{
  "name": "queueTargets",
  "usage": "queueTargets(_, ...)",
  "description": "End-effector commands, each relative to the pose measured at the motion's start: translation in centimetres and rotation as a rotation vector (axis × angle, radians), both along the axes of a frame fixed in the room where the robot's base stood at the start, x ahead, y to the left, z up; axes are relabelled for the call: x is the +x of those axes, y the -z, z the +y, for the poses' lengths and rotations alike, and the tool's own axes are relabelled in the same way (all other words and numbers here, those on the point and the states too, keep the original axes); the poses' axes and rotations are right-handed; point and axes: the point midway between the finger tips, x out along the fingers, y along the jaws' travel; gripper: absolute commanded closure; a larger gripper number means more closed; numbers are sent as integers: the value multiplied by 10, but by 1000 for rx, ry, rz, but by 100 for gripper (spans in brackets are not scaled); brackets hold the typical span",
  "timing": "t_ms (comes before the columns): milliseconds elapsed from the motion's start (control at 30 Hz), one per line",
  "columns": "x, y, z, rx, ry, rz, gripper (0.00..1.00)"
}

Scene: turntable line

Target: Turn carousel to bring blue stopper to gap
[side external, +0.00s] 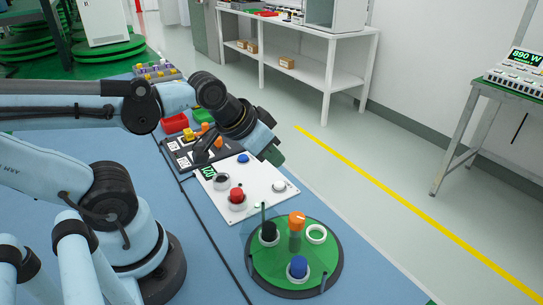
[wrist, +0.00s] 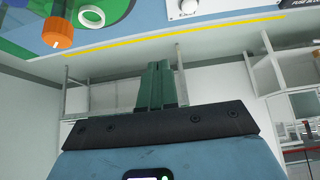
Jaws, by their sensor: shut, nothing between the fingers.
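The green round carousel (side external: 270,270) lies on the blue table at the lower middle of the side view. The blue stopper (side external: 298,267) stands on its near side. An orange-capped piece (side external: 297,221), a black-topped piece (side external: 269,232) and a white ring (side external: 316,234) are also on it. The orange cap (wrist: 57,28) and white ring (wrist: 91,16) show at the upper left of the wrist view. Thin dark posts stand around the carousel; I cannot make out the gap. My gripper (side external: 273,154) is shut and empty, raised beyond the carousel; its green fingers (wrist: 160,68) are together.
A white panel (side external: 210,192) with red, blue and white buttons lies between the carousel and a dark box (side external: 180,153). Red and green bins (side external: 174,124) stand farther back. The table to the right of the carousel is clear.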

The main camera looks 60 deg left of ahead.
Motion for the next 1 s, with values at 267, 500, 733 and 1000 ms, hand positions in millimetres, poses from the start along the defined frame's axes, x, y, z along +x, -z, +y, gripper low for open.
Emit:
queueTargets(267,-10,-15,-24,15,140,62,65)
queueTargets(500,-49,-51,-70,49,478,191,43)
queueTargets(733,-62,-57,-82,58,581,226,43)
queueTargets(1000,-53,-32,-88,58,578,225,43)
